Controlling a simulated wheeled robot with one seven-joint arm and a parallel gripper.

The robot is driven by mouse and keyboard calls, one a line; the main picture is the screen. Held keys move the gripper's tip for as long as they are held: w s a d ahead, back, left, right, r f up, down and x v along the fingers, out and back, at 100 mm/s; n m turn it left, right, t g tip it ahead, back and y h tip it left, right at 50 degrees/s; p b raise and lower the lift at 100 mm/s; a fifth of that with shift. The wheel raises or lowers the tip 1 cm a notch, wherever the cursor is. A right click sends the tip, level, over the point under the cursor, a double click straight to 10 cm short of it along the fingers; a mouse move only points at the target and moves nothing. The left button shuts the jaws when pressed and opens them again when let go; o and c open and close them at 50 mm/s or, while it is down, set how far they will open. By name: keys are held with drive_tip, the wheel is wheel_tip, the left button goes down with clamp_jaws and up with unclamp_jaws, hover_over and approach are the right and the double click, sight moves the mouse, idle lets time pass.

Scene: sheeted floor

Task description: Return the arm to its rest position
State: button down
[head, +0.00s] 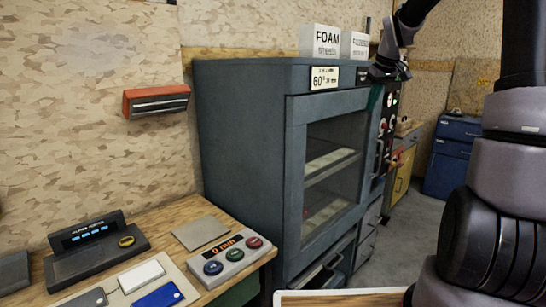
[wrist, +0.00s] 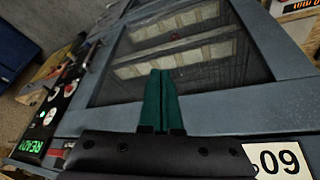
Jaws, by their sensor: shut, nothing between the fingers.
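My gripper (head: 375,97) is in front of the upper right part of a grey-blue cabinet (head: 245,130) in the head view, below my raised arm. In the wrist view, its two green fingers (wrist: 161,75) lie together with nothing between them. They point at the cabinet's glass door (wrist: 195,45), which looks closed. Whether the fingertips touch the door is hard to tell.
A control panel (wrist: 45,118) with a green READY light is beside the door. Labelled boxes (head: 320,40) stand on the cabinet. A wooden bench (head: 180,215) at left holds a keypad box (head: 230,257). Open floor (head: 400,235) lies right of the cabinet, near blue drawers (head: 452,155).

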drive_tip(key=s+a+r+m, duration=0.1)
drive_tip(key=s+a+m, duration=0.1)
drive_tip(key=s, duration=0.8)
drive_tip(key=s+a+r+m+t, duration=0.1)
drive_tip(key=s+a+r+m, duration=0.1)
drive_tip(key=s, duration=0.9)
drive_tip(key=s+a+r+m+t+y, duration=0.1)
drive_tip(key=s+a+r+m, duration=0.1)
drive_tip(key=s, duration=0.9)
drive_tip(key=shift+s+a+m, duration=0.2)
drive_tip(key=shift+a+m, duration=0.35)
drive_tip(key=shift+m, duration=0.35)
